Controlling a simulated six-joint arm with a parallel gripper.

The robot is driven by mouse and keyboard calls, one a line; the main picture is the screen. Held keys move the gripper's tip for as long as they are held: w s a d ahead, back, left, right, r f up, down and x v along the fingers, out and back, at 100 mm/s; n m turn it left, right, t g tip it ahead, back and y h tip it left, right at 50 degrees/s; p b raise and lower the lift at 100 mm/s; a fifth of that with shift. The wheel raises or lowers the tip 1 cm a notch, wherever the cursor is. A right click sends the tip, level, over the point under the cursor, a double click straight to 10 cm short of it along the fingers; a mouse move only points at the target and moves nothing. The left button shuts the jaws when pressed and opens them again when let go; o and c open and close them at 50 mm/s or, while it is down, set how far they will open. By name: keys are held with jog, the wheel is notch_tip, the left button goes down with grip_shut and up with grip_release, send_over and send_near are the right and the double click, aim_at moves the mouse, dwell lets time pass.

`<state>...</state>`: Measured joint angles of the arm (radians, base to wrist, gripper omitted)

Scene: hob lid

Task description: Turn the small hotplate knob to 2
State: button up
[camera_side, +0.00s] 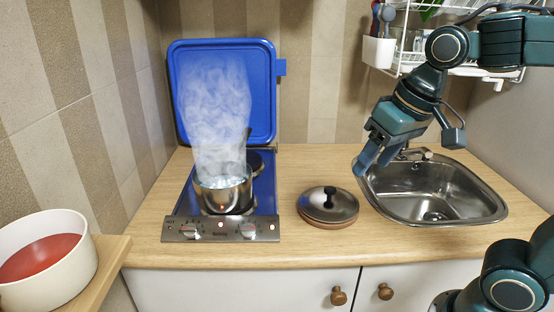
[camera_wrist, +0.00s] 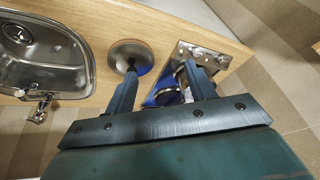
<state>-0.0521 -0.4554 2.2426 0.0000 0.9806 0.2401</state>
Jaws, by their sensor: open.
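The hob (camera_side: 180,205) has a steel front panel (camera_side: 220,229) with a left knob (camera_side: 188,231) and a right knob (camera_side: 247,230). I cannot tell which knob serves the small hotplate, and their settings are too small to read. A steaming pot (camera_side: 222,190) stands on the front hotplate. A second hotplate (camera_side: 256,163) shows partly behind it. My gripper (camera_side: 368,162) is open and empty, in the air by the sink, well right of the knobs. In the wrist view the panel (camera_wrist: 203,56) shows beyond the fingers (camera_wrist: 160,75), which partly hide the pot (camera_wrist: 167,96).
The blue hob lid (camera_side: 265,80) stands open against the wall. A steel pot lid (camera_side: 330,201) with a black handle lies right of the hob. The sink (camera_side: 435,190) is at right. A white bowl (camera_side: 45,245) with red contents stands at left. Steam rises above the pot.

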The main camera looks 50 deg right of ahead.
jog(key=w+a+m+g, duration=0.2)
jog(key=w+a+m, duration=0.15)
jog(key=w, duration=0.85)
jog(key=m+g, duration=0.2)
jog(key=m, duration=0.1)
send_over(248, 226)
notch_tip(248, 226, down, 8)
jog(key=shift+w+d, duration=0.1)
jog(key=shift+w, duration=0.05)
jog(key=shift+f, duration=0.1)
notch_tip(248, 226, down, 14)
jog(key=shift+r, duration=0.15)
jog(key=shift+c, duration=0.2)
jog(key=c, duration=0.9)
